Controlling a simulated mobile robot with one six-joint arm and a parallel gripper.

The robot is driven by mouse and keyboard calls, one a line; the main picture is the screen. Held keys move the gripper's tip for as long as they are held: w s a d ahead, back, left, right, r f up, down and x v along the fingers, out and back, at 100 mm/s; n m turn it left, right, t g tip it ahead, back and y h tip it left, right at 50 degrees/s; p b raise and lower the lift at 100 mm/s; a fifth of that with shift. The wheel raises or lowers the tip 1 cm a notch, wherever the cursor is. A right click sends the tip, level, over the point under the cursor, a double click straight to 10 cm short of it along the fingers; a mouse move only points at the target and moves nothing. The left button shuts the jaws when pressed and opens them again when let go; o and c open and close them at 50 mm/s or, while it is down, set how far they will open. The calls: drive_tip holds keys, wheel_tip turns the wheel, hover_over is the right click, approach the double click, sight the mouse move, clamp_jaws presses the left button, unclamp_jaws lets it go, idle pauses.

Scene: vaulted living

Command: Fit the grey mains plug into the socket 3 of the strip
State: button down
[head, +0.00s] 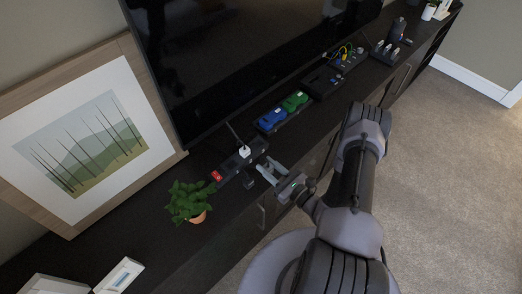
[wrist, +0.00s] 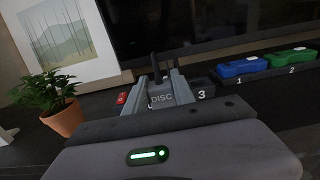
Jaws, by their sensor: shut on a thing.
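The dark power strip (head: 228,169) lies on the cabinet top, with a red switch (head: 216,176) at its left end and a white plug (head: 244,152) standing in it. In the wrist view the number 3 shows on the strip (wrist: 203,94), just right of my fingers. My gripper (head: 264,169) is over the cabinet's front part, at the near side of the strip. In the wrist view my gripper (wrist: 161,90) is shut on the grey plug (wrist: 162,98), a grey body marked DISC. Its pins and the socket 3 opening are hidden.
A potted plant (head: 187,201) stands left of the strip, with a framed picture (head: 85,140) behind it. Blue (head: 271,119) and green (head: 294,102) items sit in a dark holder to the right. The television (head: 230,50) rises behind. A small dark piece (head: 249,183) shows beside my gripper.

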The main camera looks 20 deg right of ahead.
drive_tip(key=w+d+b, duration=0.1)
drive_tip(key=w, duration=0.4)
drive_tip(key=w+d+f+b, duration=0.1)
drive_tip(key=w, duration=0.4)
drive_tip(key=w+d+b, duration=0.1)
drive_tip(key=w+b, duration=0.1)
drive_tip(key=w, duration=0.2)
drive_tip(key=shift+w+f, duration=0.2)
drive_tip(key=shift+w, duration=0.2)
drive_tip(key=f+b, duration=0.1)
drive_tip(key=f, duration=0.1)
drive_tip(key=f+b, duration=0.1)
drive_tip(key=shift+w+f, duration=0.4)
drive_tip(key=shift+r, duration=0.2)
drive_tip(key=shift+f, duration=0.1)
drive_tip(key=c, duration=1.5)
unclamp_jaws()
drive_tip(key=shift+f, duration=0.15)
drive_tip(key=o, duration=0.4)
drive_tip(key=shift+o, duration=0.2)
